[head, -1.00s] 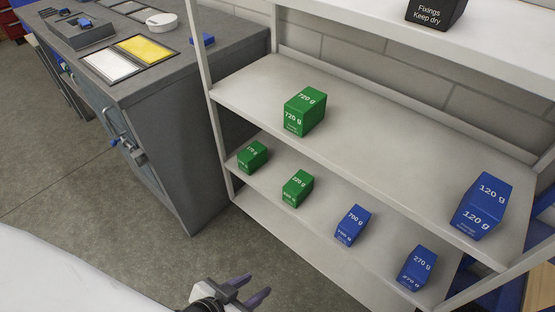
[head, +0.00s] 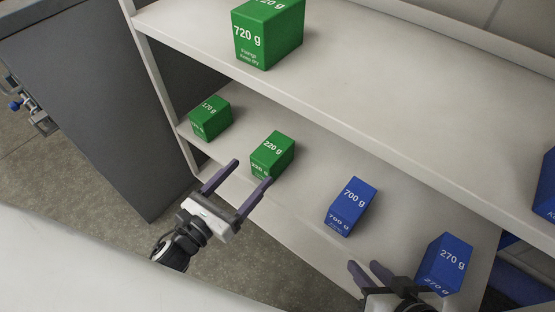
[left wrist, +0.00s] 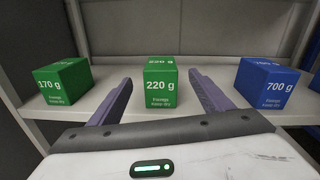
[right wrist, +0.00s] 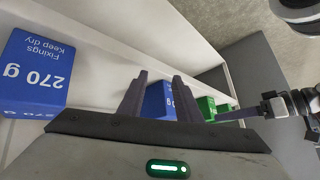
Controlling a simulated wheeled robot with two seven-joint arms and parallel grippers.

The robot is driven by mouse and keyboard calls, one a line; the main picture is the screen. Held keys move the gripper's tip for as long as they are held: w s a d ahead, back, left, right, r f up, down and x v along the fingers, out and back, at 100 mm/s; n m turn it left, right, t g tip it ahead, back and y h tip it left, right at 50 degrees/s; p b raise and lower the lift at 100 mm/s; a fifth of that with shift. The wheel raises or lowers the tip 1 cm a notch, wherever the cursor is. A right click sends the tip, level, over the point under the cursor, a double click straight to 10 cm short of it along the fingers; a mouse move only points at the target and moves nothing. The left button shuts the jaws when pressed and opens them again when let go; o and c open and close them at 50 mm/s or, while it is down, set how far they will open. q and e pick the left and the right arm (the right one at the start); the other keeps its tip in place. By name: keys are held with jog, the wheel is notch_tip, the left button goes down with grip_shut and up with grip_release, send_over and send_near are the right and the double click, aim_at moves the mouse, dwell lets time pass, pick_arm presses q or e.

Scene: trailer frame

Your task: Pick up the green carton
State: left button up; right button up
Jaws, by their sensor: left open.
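Three green cartons are in the head view: 720 g (head: 268,38) on the upper shelf, 170 g (head: 210,119) and 220 g (head: 272,155) on the lower shelf. My left gripper (head: 236,175) is open and empty, in front of the 220 g carton. In the left wrist view this carton (left wrist: 160,86) shows centred between the fingers, beyond their tips. The 170 g carton (left wrist: 63,84) is left of them. My right gripper (head: 368,270) is open and empty, its fingers partly apart, near the lower shelf's front edge.
Blue cartons 700 g (head: 350,207) and 270 g (head: 445,263) stand on the lower shelf, right of the green ones. Another blue carton (head: 546,190) is cut off at the right edge. A shelf post (head: 160,90) stands left of the 170 g carton.

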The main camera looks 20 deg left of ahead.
aim_at(260, 165)
pick_arm(q)
jog(key=shift+w+d+f+m, duration=0.1)
jog(key=shift+w+f+m, duration=0.25)
jog(key=shift+m, duration=0.35)
jog(key=shift+m+h, duration=0.3)
jog(key=x, duration=0.4)
jog(key=shift+w+d+r+b, duration=0.1)
jog(key=shift+w+b, duration=0.05)
jog(key=shift+b, duration=0.25)
jog(key=b+x, duration=0.1)
jog(key=x, duration=0.5)
jog(key=c, duration=1.3)
